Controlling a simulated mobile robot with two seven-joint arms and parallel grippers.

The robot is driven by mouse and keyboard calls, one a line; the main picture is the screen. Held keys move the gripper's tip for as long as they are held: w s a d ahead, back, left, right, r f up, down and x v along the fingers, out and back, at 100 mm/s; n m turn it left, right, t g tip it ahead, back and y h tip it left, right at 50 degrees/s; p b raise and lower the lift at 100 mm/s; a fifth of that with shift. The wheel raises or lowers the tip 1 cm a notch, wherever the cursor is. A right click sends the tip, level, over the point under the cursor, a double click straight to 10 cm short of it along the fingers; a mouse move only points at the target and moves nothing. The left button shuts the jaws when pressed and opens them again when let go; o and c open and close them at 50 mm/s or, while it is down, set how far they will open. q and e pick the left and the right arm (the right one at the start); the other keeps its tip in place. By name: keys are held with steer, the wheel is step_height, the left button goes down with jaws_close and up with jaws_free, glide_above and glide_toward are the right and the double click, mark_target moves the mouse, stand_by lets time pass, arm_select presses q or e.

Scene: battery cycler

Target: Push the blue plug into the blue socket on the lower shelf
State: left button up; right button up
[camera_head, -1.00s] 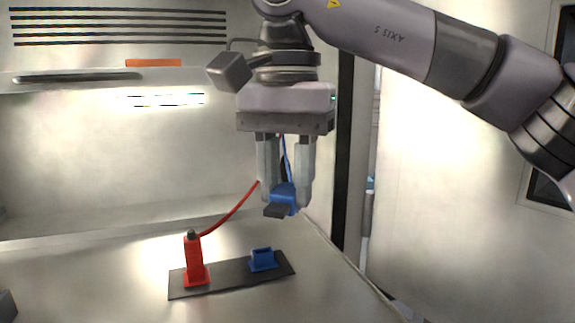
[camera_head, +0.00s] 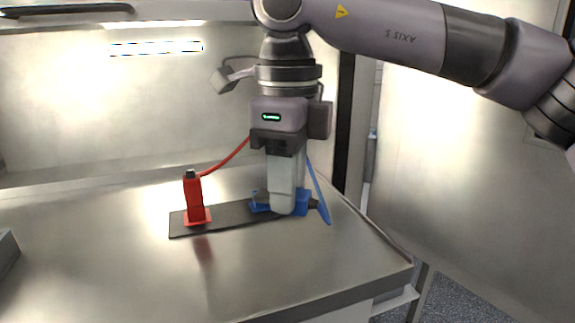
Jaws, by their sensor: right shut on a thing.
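My right gripper (camera_head: 284,208) points down and is shut on the blue plug (camera_head: 302,206), low at the right end of the dark base plate (camera_head: 233,215). The blue socket (camera_head: 261,204) shows partly left of the fingers. The fingers hide where plug and socket come together, so I cannot tell whether the plug is in it. My left gripper is not in view.
The metal shelf (camera_head: 270,270) is bare in front. Its right edge drops to the floor. A grey block (camera_head: 6,250) is at the left edge.

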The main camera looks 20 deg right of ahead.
mark_target(289, 255)
step_height(289, 255, down, 2)
steer(key=m, duration=0.4)
steer(key=shift+s+f+b, duration=0.1)
steer(key=shift+f+b, duration=0.1)
steer(key=shift+b, duration=0.1)
steer(key=shift+f, duration=0.1)
steer(key=shift+f+b, duration=1.5)
steer(key=shift+f, duration=0.45)
steer(key=shift+f+b, duration=0.25)
steer(key=shift+b, duration=0.1)
steer(key=o, duration=1.1)
steer(key=shift+c, duration=0.2)
steer(key=shift+r, duration=0.1)
